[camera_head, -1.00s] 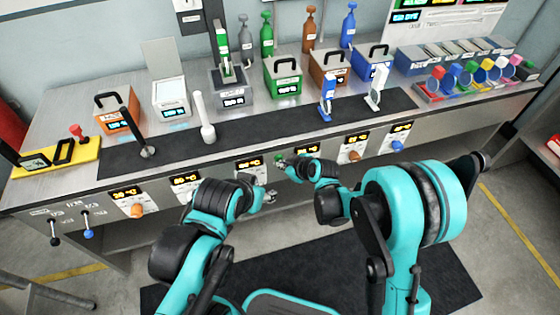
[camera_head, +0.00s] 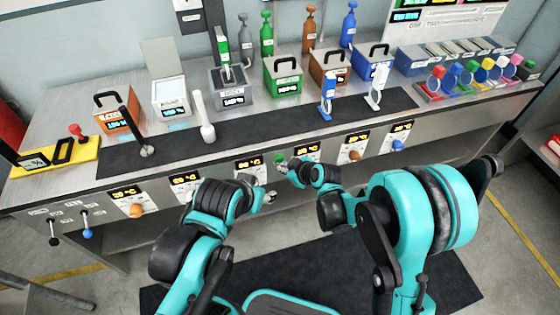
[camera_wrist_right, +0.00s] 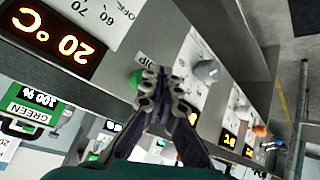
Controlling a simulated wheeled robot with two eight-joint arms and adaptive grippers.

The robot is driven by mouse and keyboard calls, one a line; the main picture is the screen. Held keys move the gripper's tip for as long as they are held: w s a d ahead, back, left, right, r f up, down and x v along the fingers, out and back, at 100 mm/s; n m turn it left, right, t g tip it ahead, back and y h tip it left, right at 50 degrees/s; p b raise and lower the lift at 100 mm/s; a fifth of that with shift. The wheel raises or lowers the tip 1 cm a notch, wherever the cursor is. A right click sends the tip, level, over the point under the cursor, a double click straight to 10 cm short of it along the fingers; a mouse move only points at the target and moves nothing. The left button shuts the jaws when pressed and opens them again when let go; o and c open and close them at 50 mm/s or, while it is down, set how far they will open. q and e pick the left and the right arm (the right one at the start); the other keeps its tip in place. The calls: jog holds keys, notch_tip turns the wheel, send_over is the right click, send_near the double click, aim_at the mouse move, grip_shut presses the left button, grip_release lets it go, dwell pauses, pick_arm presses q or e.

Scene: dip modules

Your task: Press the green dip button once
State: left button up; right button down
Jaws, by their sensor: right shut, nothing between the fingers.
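A round green button (camera_head: 280,159) sits on the front panel below the bench top. It also shows in the right wrist view (camera_wrist_right: 136,78), partly behind my fingers. My right gripper (camera_head: 283,167) is shut and empty, with its fingertips (camera_wrist_right: 158,76) right beside the green button. I cannot tell whether they touch it. A green module (camera_head: 282,92) with a black handle stands on the bench above. My left gripper (camera_head: 270,197) is low in front of the panel, left of the right one, and too small to tell open or shut.
The front panel carries displays and other knobs, including orange (camera_head: 136,211), brown (camera_head: 354,155) and blue (camera_head: 397,145). A black mat (camera_head: 255,124) on the bench holds upright handles. Coloured cups (camera_head: 470,80) stand at the right. The floor in front is clear.

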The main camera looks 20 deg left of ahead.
jog(key=shift+s+d, duration=0.1)
jog(key=s+d, duration=0.1)
jog(key=s, duration=0.1)
jog(key=s+d+b, duration=0.1)
jog(key=s, duration=0.1)
jog(key=shift+d, duration=0.3)
dwell(0.9)
